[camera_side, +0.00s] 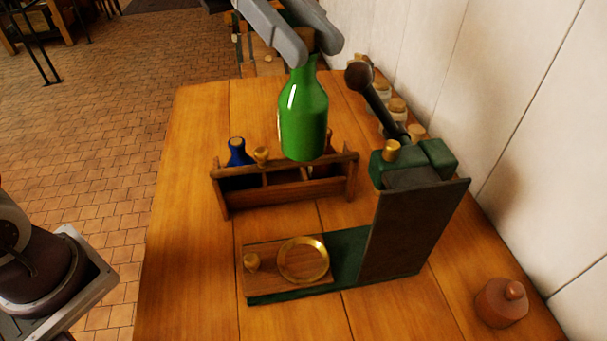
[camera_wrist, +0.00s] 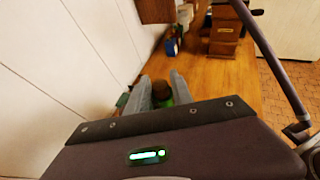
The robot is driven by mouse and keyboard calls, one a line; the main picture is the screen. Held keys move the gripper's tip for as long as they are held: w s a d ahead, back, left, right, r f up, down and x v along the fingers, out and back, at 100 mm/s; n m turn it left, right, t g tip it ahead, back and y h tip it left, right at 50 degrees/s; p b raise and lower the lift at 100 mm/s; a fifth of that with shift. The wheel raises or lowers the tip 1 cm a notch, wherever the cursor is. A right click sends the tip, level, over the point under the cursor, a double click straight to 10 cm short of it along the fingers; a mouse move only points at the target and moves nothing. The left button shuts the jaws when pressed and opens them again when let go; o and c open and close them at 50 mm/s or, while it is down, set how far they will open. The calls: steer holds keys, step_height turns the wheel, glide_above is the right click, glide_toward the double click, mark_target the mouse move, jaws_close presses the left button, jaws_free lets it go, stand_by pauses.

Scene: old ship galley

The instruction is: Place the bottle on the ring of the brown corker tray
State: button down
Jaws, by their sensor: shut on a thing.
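My gripper (camera_side: 312,48) is shut on the neck of a green bottle (camera_side: 303,115) near its brown cork. The bottle hangs upright in the air, above and behind the corker in the side view. In the wrist view the cork (camera_wrist: 161,88) shows between the fingers, with a little green below it; the rest of the bottle is hidden. The brown corker tray (camera_side: 262,282) lies on the green corker base (camera_side: 348,255), in front of the upright dark panel. A brass ring (camera_side: 303,261) sits on the tray, with nothing standing in it.
A wooden caddy (camera_side: 290,196) with a blue bottle (camera_side: 238,152) in it stands behind the tray, below the held bottle. The corker's ball-ended lever (camera_side: 375,100) leans up near the wall. Several jars line the wall. A brown lidded pot (camera_side: 502,302) stands at front right.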

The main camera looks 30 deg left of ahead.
step_height(320, 180, down, 21)
steer(key=s+d, duration=0.2)
steer(key=s, duration=0.1)
steer(key=shift+f+m+g, duration=0.15)
steer(key=shift+m+g, duration=0.25)
stand_by(0.5)
steer(key=shift+f, duration=0.15)
steer(key=c, duration=1.1)
jaws_free()
